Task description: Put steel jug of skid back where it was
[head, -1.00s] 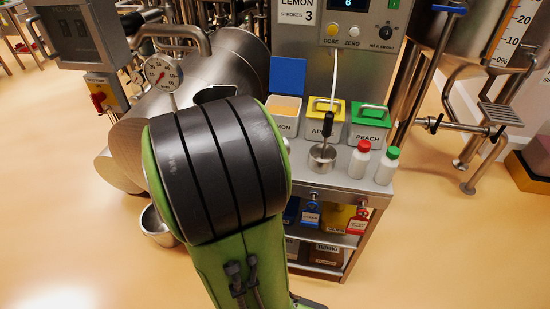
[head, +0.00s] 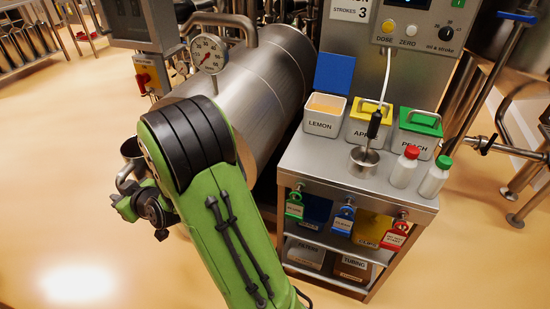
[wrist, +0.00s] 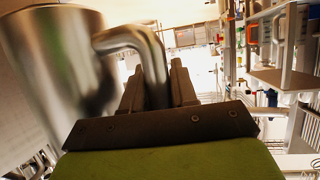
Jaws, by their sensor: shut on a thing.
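The steel jug (wrist: 58,65) fills the upper left of the wrist view, large and close. Its bent handle (wrist: 135,40) runs down between the fingers of my gripper (wrist: 158,92), which is shut on it. In the head view the jug (head: 131,150) shows only in part at the left, beside my arm, with its handle just above my gripper (head: 126,196). It is held up in front of the steel drum, above the open floor. The rest of the jug is hidden behind my arm, and its contents cannot be seen.
A steel drum (head: 258,85) with a dial gauge (head: 208,53) lies behind my arm. The floor at the left (head: 60,190) is clear.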

